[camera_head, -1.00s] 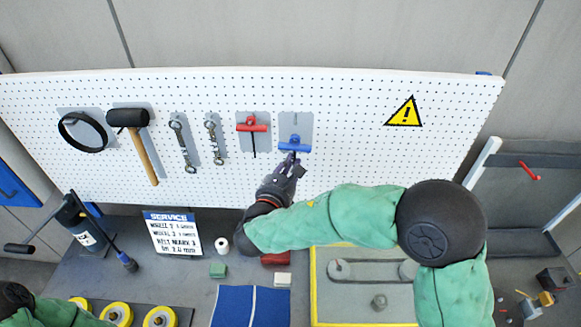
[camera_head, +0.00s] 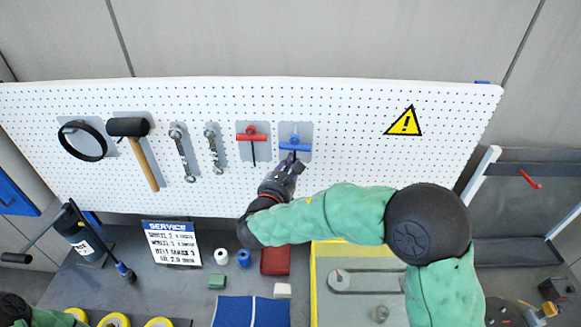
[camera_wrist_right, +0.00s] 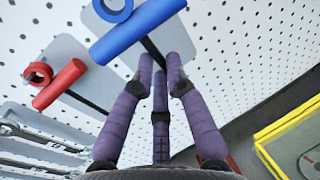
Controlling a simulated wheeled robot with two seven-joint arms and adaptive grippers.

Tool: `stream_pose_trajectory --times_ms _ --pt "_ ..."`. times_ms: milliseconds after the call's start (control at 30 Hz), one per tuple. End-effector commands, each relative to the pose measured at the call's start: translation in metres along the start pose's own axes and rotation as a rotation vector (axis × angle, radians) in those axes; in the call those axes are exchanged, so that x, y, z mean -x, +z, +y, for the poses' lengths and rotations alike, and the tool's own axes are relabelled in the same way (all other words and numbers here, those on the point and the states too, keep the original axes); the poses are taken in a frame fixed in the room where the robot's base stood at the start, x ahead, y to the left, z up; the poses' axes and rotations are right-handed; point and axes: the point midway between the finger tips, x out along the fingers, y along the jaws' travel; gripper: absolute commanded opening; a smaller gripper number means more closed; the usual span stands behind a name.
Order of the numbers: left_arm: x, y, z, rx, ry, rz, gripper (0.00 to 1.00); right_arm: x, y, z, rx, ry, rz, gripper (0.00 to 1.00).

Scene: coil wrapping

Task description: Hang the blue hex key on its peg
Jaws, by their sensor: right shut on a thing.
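The blue hex key (camera_head: 295,147) is upright in front of its grey backing patch on the white pegboard, with its ring above the T-handle. In the right wrist view its blue handle (camera_wrist_right: 138,30) and ring are close to the board. My right gripper (camera_head: 291,164) is below the handle, its purple fingers (camera_wrist_right: 162,72) shut on the key's dark shaft. I cannot tell whether the ring is around the peg; the ring is cut off by the wrist view's top edge. My left gripper is out of view.
A red hex key (camera_head: 251,137) hangs just left, also in the wrist view (camera_wrist_right: 58,85). Wrenches (camera_head: 182,152), a hammer (camera_head: 140,150) and a black ring (camera_head: 82,141) hang further left. Board space to the right is clear up to a warning sign (camera_head: 404,122). A service card (camera_head: 172,243) stands below.

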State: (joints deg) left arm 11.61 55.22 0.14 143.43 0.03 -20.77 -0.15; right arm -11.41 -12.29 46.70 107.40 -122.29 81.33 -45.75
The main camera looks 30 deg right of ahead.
Motion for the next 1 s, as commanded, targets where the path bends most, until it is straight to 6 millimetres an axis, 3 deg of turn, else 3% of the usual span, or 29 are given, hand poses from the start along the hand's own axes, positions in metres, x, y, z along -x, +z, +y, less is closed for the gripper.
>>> stream_pose_trajectory --times_ms 1000 --pt "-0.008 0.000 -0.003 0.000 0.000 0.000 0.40 -0.039 0.000 0.011 -0.001 0.000 0.000 0.00"
